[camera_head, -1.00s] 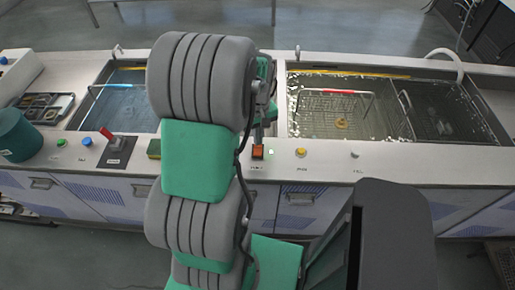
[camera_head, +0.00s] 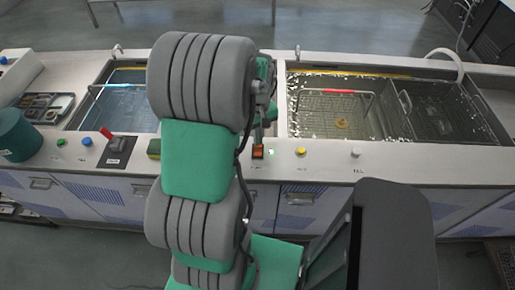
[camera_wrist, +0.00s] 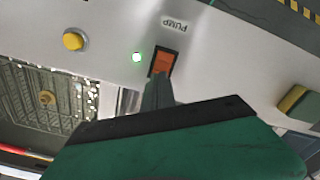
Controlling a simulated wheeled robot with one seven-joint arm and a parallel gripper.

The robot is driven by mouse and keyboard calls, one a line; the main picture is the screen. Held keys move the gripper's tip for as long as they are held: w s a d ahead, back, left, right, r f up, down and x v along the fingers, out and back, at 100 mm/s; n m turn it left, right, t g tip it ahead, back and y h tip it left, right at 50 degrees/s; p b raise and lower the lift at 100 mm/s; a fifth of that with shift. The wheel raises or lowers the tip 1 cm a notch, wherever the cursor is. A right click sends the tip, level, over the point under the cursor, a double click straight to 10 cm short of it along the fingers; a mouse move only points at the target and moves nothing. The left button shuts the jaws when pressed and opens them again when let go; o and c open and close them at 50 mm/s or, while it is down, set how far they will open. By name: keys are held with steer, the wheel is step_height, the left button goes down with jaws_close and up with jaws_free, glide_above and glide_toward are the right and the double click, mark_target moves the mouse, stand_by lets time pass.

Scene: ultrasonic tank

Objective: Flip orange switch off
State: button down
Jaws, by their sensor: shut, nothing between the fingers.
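The orange switch (camera_wrist: 163,62) sits in a dark frame on the counter's front strip, beside a label reading PUMP (camera_wrist: 174,24). It also shows in the head view (camera_head: 258,152), right of my arm. A small green light (camera_wrist: 137,57) next to it is lit. My gripper (camera_wrist: 158,82) is shut and empty, with its fingertips at the edge of the switch. I cannot tell whether they touch it. In the head view the gripper is mostly hidden behind my arm.
A yellow button (camera_head: 301,152) and a white knob (camera_head: 355,152) lie to the right. A sponge (camera_wrist: 300,101) lies near the switch. Water tanks (camera_head: 340,75) lie behind.

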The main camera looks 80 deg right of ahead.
steer(key=shift+f+b, duration=0.55)
steer(key=shift+f, duration=0.4)
step_height(320, 180, up, 7)
steer(key=p, duration=0.5)
steer(key=shift+r, duration=0.1)
stand_by(0.4)
steer(key=w+a+r+n+t+h, duration=0.1)
steer(key=w+a+r+n, duration=0.1)
steer(key=w+a+r, duration=0.55)
steer(key=w+a+r+n+t+h, duration=0.1)
steer(key=w+a+r+n, duration=0.1)
steer(key=w+a, duration=0.95)
steer(key=w+a+r+n+t, duration=0.1)
steer(key=w+a, duration=0.1)
steer(key=a, duration=0.5)
steer(key=w+a+r+n+y, duration=0.1)
steer(key=w+a+r+n, duration=0.1)
steer(key=a, duration=0.5)
steer(key=w+a+r+n+t+y, duration=0.1)
steer(key=w+a+r+n, duration=0.1)
steer(key=a, duration=0.6)
steer(key=shift+w+t, duration=0.3)
steer(key=shift+w, duration=0.45)
